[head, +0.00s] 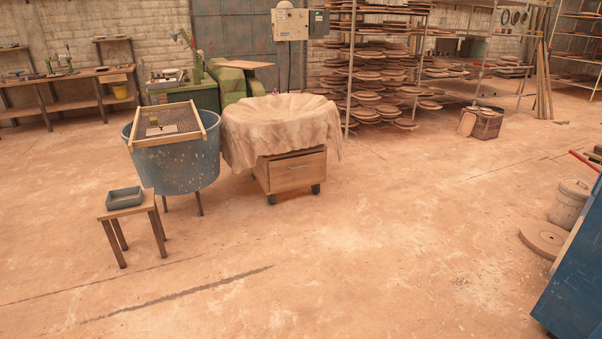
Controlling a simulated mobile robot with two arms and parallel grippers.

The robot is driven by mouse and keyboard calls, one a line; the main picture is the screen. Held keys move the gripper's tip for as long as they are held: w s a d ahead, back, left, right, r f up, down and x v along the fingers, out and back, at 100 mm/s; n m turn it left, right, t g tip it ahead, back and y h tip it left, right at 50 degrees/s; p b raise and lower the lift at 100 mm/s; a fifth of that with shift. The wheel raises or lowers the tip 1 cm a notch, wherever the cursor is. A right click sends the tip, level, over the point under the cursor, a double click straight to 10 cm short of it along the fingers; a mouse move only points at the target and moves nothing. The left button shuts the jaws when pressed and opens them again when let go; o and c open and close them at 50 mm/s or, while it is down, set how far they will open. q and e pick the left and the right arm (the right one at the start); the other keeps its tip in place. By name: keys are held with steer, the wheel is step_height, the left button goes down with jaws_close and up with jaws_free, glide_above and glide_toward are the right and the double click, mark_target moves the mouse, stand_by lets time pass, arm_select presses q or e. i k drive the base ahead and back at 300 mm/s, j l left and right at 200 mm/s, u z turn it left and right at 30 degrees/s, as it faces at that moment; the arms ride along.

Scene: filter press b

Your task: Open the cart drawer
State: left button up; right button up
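A small wooden cart (262,178) on dark casters stands left of centre in the head view, some distance away across the floor. Its wooden drawer front (297,171) faces toward me and slightly right. A dark gap shows along the top of the drawer front; I cannot tell whether the drawer is fully shut. A beige cloth (265,125) drapes over the cart's top and hangs down its sides. Neither of my grippers shows in this view.
A blue tub (190,165) with a wood-framed screen stands left of the cart. A stool (141,207) holding a grey tray (124,198) is in front of it. A blue cabinet (575,285) and a round slab (544,239) are at right. The middle floor is clear.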

mark_target(302, 169)
steer(key=i+j+u, duration=0.1)
steer(key=i+u, duration=0.2)
steer(key=i, duration=0.25)
steer(key=i+u, duration=0.3)
steer(key=i, duration=0.25)
steer(key=i+z, duration=0.25)
steer(key=i, duration=0.35)
steer(key=i+j+z, duration=0.1)
steer(key=i+z, duration=0.2)
steer(key=i, duration=0.25)
steer(key=i+j+z, duration=0.25)
steer(key=i, duration=0.3)
steer(key=i+l+z, duration=0.15)
steer(key=i+z, duration=0.15)
steer(key=i, duration=0.3)
steer(key=i+z, duration=0.3)
steer(key=i, duration=0.35)
